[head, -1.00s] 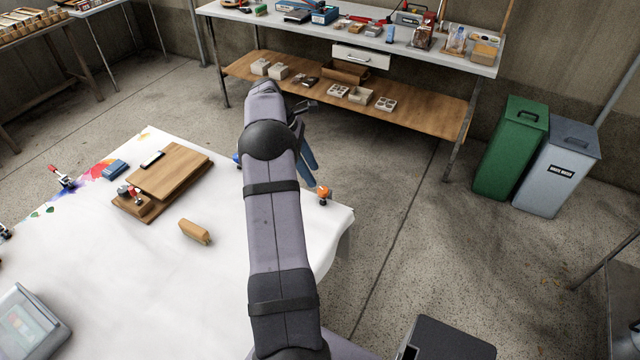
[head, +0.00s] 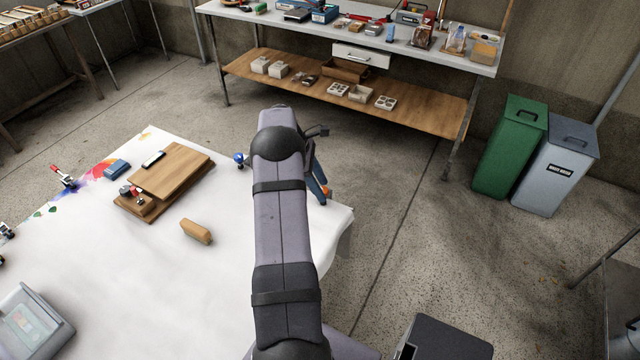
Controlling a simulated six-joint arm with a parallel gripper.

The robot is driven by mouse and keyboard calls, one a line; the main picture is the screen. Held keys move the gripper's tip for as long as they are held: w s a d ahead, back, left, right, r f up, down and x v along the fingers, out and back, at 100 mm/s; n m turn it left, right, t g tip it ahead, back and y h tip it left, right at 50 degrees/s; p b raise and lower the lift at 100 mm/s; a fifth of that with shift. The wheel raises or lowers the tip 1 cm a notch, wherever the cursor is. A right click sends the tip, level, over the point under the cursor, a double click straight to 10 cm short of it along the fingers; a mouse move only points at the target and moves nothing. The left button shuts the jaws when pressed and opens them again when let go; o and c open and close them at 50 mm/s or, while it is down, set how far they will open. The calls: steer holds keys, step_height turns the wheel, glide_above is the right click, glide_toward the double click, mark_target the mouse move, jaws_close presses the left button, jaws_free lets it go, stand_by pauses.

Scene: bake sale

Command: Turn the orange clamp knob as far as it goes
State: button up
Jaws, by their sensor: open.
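The orange clamp knob (head: 326,192) sits at the right edge of the white-covered table (head: 215,285). Only a small part of it shows, as my gripper (head: 321,190) is in front of it. My gripper points down at the knob with its blue fingers open. The fingertips overlap the knob in the picture; whether they touch it or stand around it, I cannot tell. A clamp with a blue knob (head: 239,159) sits on the far table edge, left of my arm.
A wooden board (head: 170,172), a tan block-like object (head: 196,231) and a blue box (head: 117,168) lie on the table. A clear-lidded container (head: 33,325) is at the front left. Bare cloth lies between the tan object and my arm.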

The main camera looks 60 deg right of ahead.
steer(key=c, duration=1)
steer(key=shift+f, duration=0.1)
steer(key=m+y, duration=0.1)
steer(key=m, duration=0.2)
steer(key=shift+d+b, duration=0.2)
steer(key=shift+b, duration=0.2)
steer(key=shift+m+g+y, duration=0.3)
steer(key=shift+m+y, duration=0.1)
steer(key=shift+m, duration=0.4)
steer(key=o, duration=1)
